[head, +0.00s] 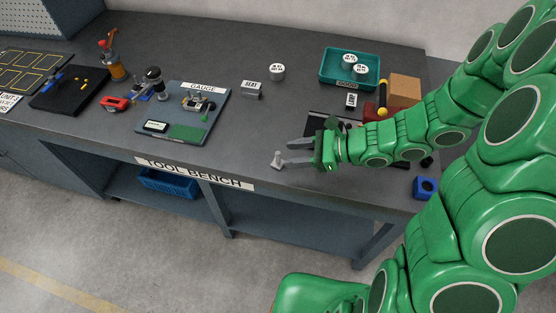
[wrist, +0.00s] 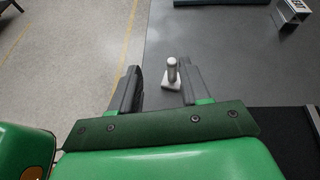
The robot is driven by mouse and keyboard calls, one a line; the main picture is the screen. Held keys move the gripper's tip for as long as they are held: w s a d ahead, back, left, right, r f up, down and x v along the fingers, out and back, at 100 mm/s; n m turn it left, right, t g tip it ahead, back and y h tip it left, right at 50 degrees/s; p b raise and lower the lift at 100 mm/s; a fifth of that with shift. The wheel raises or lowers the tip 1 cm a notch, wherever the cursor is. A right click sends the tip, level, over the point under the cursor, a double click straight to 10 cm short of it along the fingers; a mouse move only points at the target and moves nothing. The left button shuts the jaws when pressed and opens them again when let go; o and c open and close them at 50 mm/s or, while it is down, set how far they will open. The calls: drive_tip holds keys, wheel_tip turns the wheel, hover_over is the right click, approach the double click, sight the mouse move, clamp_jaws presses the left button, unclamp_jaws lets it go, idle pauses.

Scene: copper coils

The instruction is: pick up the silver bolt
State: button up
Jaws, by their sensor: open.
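The silver bolt (head: 277,160) stands upright on the bench near its front edge, on a wide pale base. My gripper (head: 285,153) is open and reaches in from the right, with its fingertips close to the bolt. In the wrist view the bolt (wrist: 172,74) shows just beyond the fingers, in front of the right finger and right of the middle of my gripper (wrist: 157,80). Nothing is between the fingers. Whether the right finger touches the bolt cannot be told.
The tool bench (head: 235,140) has its front edge just beside the bolt, with floor beyond. A gauge board (head: 216,122) lies to the left. A seal block (head: 251,90), a teal bin (head: 325,82) and a cardboard box (head: 405,90) stand farther back. A blue block (head: 425,188) is at right.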

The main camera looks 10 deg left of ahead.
sight(272, 161)
drive_tip(key=shift+w+f+m+t, duration=0.2)
drive_tip(key=shift+w+f+m, duration=0.2)
drive_tip(key=shift+f, duration=0.1)
drive_tip(key=shift+w+f+m+t, duration=0.25)
drive_tip(key=shift+f+m, duration=0.15)
drive_tip(key=shift+f, duration=0.1)
drive_tip(key=shift+a+f, duration=0.1)
drive_tip(key=shift+f+x, duration=0.15)
drive_tip(key=shift+x, duration=1.2)
drive_tip(key=shift+f+x, duration=0.15)
drive_tip(key=shift+x, duration=2.15)
clamp_jaws()
